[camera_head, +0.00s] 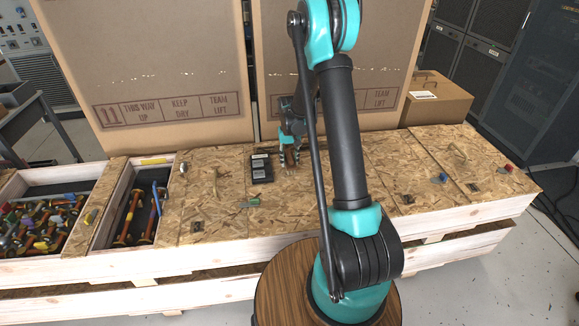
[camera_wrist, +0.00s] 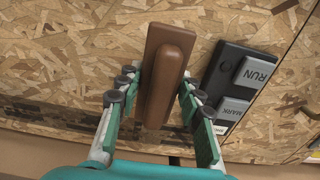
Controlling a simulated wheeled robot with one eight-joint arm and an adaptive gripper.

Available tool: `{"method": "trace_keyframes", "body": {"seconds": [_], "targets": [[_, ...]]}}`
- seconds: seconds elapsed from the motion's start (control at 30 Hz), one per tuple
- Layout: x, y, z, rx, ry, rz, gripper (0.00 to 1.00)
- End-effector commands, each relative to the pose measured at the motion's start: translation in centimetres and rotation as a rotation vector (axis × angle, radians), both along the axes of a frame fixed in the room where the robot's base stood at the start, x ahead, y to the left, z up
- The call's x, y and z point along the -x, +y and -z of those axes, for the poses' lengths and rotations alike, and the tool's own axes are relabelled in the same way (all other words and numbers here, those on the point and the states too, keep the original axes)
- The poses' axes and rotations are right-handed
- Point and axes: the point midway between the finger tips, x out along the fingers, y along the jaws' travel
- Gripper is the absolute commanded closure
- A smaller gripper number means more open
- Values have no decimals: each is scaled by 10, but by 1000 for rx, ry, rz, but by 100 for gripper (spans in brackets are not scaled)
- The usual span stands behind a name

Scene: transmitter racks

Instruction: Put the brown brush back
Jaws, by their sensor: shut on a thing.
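The brown brush (camera_wrist: 165,75) lies lengthwise between the fingers of my gripper (camera_wrist: 152,95) in the wrist view. The fingers are shut on its sides, and its far end reaches past the fingertips. In the head view my gripper (camera_head: 290,148) is low over the chipboard top, just right of a black button box. The brush is mostly hidden there by the fingers. I cannot tell whether the brush touches the board.
The black box (camera_head: 261,168) with grey RUN and MARK keys (camera_wrist: 257,71) sits close beside the brush. Large cardboard boxes (camera_head: 150,60) stand behind. Open crate bays at left hold hammers (camera_head: 128,218) and mixed tools (camera_head: 45,222). A green piece (camera_head: 250,202) lies in front.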

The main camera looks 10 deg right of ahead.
Motion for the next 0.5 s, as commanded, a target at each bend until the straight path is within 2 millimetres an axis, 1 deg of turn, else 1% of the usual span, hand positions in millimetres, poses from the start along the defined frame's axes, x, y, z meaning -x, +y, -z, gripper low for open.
{"method": "trace_keyframes", "body": {"seconds": [0.23, 0.3, 0.5], "targets": [[0, 0, 31, 0, 0, 0, 91], [0, 0, 34, 0, 0, 0, 91], [0, 0, 33, 0, 0, 0, 91]]}}
